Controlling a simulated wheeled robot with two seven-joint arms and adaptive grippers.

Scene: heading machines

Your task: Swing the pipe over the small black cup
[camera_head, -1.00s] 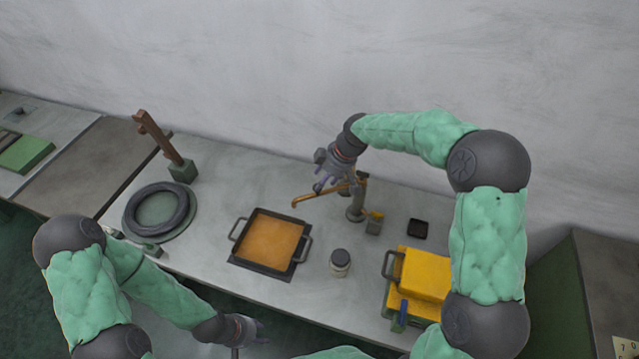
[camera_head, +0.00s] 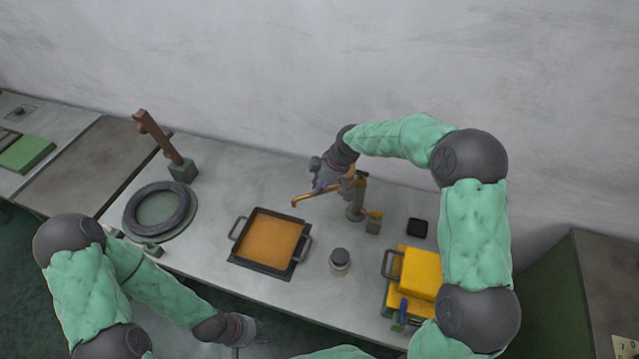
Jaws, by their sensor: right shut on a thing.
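The orange-brown pipe (camera_head: 310,199) is mounted on an upright grey post (camera_head: 355,203) and its bent end points left, toward the tray side. My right gripper (camera_head: 325,188) is at the pipe from behind, shut on it; its fingers are partly hidden. The small black cup (camera_head: 417,228) sits on the table to the right of the post, apart from the pipe. My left gripper (camera_head: 250,328) hangs at the table's front edge, far from the pipe; its fingers are too small to read.
A dark-handled tray with orange contents (camera_head: 236,235) lies left of centre. A dark-lidded jar (camera_head: 340,261) stands in front of the post. A yellow box (camera_head: 421,272) is at right. A black ring (camera_head: 157,209) and a brown upright (camera_head: 158,137) are at left.

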